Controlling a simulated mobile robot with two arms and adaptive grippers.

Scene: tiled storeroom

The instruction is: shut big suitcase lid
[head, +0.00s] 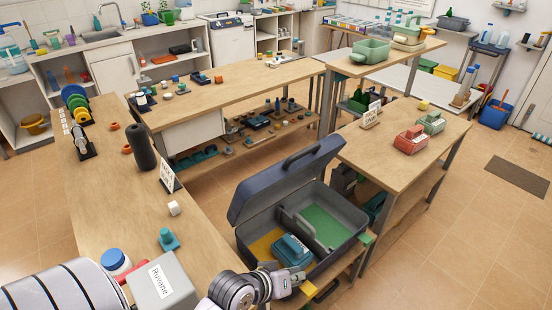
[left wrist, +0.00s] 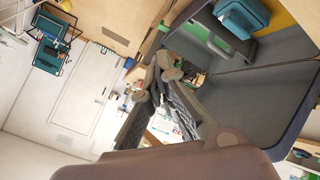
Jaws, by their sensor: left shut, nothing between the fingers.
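The big suitcase (head: 342,210) lies open on a wooden bench, its grey inside showing. Its dark blue lid (head: 284,178) stands raised and tilted on the left and far side, with a handle on its upper edge. A teal case (head: 291,250) lies inside the suitcase and also shows in the left wrist view (left wrist: 240,18). My left gripper (head: 296,279) is at the suitcase's near side, just below the teal case. Its fingers (left wrist: 166,100) are together and empty, beside the suitcase in the left wrist view. I cannot tell whether they touch it. My right gripper is not visible.
Tiled floor (head: 450,240) is clear at the right.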

